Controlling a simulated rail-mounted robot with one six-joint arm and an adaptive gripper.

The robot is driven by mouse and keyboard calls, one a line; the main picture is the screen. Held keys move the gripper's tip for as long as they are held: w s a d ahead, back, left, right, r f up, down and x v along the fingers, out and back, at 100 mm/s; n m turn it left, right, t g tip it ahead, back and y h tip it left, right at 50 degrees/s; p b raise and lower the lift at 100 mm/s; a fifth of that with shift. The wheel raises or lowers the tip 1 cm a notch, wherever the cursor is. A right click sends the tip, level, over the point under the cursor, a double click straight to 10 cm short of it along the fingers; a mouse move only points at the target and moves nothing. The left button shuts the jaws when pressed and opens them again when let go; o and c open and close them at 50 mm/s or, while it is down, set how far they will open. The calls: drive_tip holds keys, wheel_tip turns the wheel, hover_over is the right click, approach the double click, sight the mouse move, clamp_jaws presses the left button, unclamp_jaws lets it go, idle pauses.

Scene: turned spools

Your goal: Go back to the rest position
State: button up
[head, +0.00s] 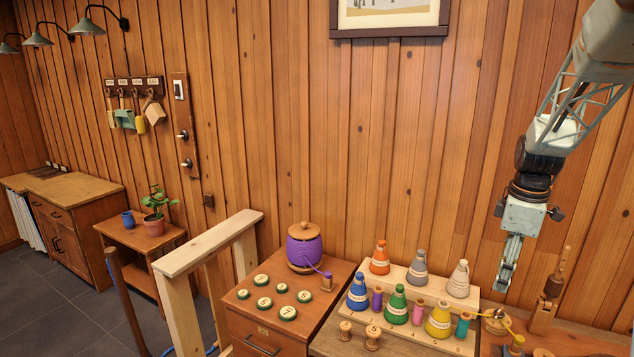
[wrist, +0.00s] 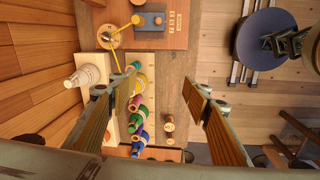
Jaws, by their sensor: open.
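My gripper (head: 507,266) hangs pointing down at the right of the head view, above the right side of the workbench and in front of the plank wall. In the wrist view my gripper (wrist: 168,95) shows two fingers spread wide, with nothing between them but the bench far below. My arm reaches in from the upper right corner. The gripper is apart from the spools and cones.
A stepped wooden rack holds coloured cones, including a blue one (head: 358,292) and a yellow one (head: 439,320), with small spools between. Two wooden spools (head: 373,338) stand in front. A purple jar (head: 304,248) stands on the left cabinet. A wooden post (head: 548,290) stands right of the gripper.

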drive_tip(key=s+a+r+m+t+b, duration=0.1)
drive_tip(key=s+a+r+m+b, duration=0.15)
drive_tip(key=s+a+r, duration=0.5)
drive_tip(key=s+a+r+m+t+b, duration=0.1)
drive_tip(key=s+a+r+m+b, duration=0.3)
drive_tip(key=s+a, duration=0.65)
drive_tip(key=s+a+m+b, duration=0.1)
drive_tip(key=s+a, duration=0.2)
drive_tip(key=s, duration=0.5)
drive_tip(key=s+a+f+m+b, duration=0.1)
drive_tip(key=s+a, duration=0.3)
drive_tip(key=s, duration=0.4)
drive_tip(key=s+a+f+m+t, duration=0.1)
drive_tip(key=s+a, duration=0.3)
drive_tip(key=s, duration=0.5)
drive_tip(key=shift+m+b, duration=0.4)
drive_tip(key=shift+m, duration=0.35)
